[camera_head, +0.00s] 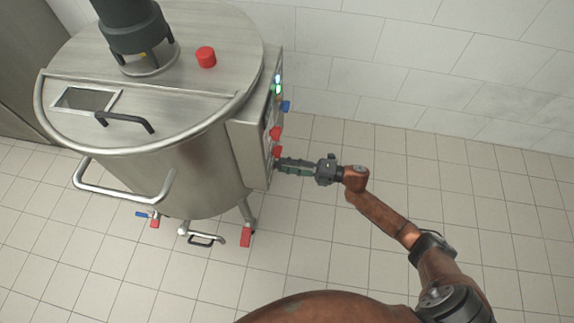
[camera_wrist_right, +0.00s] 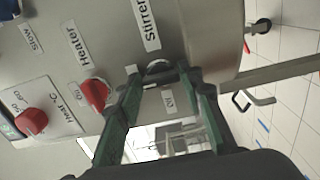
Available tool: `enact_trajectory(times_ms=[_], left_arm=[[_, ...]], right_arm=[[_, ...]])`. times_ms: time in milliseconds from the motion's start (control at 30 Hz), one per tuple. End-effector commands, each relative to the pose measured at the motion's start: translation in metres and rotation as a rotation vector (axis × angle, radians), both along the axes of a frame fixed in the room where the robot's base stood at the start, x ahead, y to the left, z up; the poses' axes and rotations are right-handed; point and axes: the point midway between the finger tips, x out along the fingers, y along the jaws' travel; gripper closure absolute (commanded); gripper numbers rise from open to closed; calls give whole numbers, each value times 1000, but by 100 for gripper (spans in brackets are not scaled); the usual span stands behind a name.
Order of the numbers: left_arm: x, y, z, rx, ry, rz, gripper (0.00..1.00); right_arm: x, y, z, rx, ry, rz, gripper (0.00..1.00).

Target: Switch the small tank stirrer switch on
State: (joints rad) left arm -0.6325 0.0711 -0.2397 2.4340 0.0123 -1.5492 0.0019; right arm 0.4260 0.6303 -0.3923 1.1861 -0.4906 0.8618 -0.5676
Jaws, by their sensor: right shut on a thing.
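The small tank (camera_head: 190,165) is a steel vessel at the left in the head view, with a control box (camera_head: 256,135) on its right side. In the right wrist view the panel shows a "Stirrer" label (camera_wrist_right: 147,22) with the stirrer switch (camera_wrist_right: 158,68) below it, mostly hidden by my fingers. My right gripper (camera_head: 279,165) reaches the lower part of the box from the right. In the right wrist view its fingertips (camera_wrist_right: 161,78) are closed around the stirrer switch. The switch's exact angle cannot be told. My left gripper is not in view.
A red heater switch (camera_wrist_right: 96,94) sits beside the stirrer switch, close to my finger. A red heat dial (camera_wrist_right: 32,121) is farther left. A tank handle (camera_head: 122,190) sticks out at the front. The tiled floor (camera_head: 330,230) right of the tank is clear.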

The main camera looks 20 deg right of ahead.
Motion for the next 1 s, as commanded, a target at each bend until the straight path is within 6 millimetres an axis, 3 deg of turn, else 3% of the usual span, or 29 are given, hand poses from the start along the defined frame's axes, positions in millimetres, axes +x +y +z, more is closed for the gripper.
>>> enact_trajectory(times_ms=[467,500,733,1000], left_arm=[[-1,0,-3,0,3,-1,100],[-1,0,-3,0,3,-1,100],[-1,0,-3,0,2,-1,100],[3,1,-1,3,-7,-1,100]], right_arm=[[0,-2,-1,7,14,-3,90],[0,-2,-1,7,14,-3,64],[0,0,-1,7,12,0,48],[0,0,-1,6,11,0,48]])
